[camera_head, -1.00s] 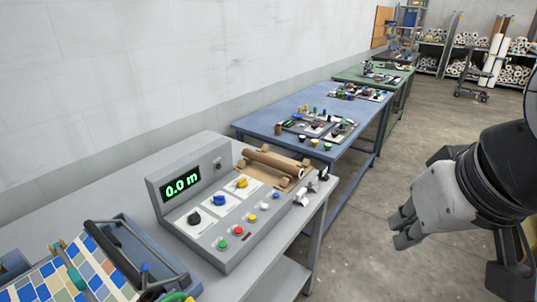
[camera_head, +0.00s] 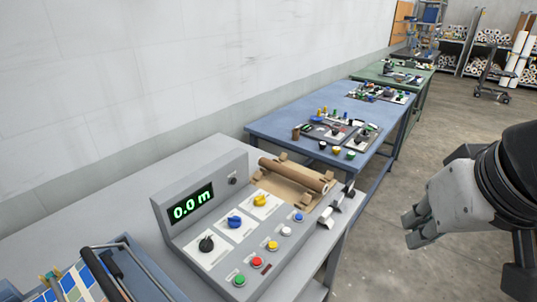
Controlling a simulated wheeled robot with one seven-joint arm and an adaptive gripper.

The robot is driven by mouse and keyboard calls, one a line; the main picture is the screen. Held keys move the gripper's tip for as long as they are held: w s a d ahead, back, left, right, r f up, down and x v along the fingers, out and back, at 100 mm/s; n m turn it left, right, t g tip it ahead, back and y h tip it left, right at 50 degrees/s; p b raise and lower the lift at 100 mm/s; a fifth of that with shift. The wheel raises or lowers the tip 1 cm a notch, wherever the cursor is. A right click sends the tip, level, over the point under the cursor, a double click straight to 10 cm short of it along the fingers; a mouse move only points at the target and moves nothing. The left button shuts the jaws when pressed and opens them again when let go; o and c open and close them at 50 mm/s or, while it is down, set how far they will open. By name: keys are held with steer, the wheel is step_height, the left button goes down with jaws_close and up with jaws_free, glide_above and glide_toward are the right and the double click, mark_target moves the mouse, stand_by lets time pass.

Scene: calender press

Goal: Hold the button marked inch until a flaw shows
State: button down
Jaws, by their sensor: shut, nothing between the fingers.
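A grey control console (camera_head: 160,222) stands on the near table, with a green display (camera_head: 191,205) reading 0.0 m. Along its front edge is a row of push buttons: a green button (camera_head: 239,280), a red button (camera_head: 256,262), a yellow button (camera_head: 273,245), a white button (camera_head: 286,230) and a blue button (camera_head: 298,217). Any lettering is too small to read, so I cannot tell which is marked inch. Black, blue and yellow knobs (camera_head: 234,222) sit above them. My gripper (camera_head: 409,230) is shut and empty, right of the console and apart from it, over the floor.
A brown roll (camera_head: 293,174) lies in a cradle behind the console's right end. A patterned sheet in a frame (camera_head: 70,287) is at lower left. A blue table (camera_head: 285,125) and a green table (camera_head: 415,76) with small parts stand beyond.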

steer(key=shift+w+a, duration=0.1)
steer(key=shift+w, duration=0.2)
steer(key=shift+w+a, duration=0.1)
steer(key=shift+w, duration=0.05)
steer(key=w+a+f+m+g+y+p, duration=0.1)
steer(key=w+a+f+m+g+y, duration=0.4)
steer(key=w+a+m, duration=0.7)
steer(key=w+a+f+m+y, duration=0.2)
steer(key=w+f+m, duration=0.3)
steer(key=f+m, duration=0.2)
steer(key=w+a+f+m+y, duration=0.2)
steer(key=w+a+f+m, duration=0.1)
steer(key=w+f+m, duration=0.3)
steer(key=f+m, duration=0.1)
steer(key=m, duration=0.1)
steer(key=shift+a+f+m+p, duration=0.2)
steer(key=shift+a+m+p, duration=0.1)
steer(key=shift+a+p, duration=0.1)
steer(key=shift+w, duration=0.1)
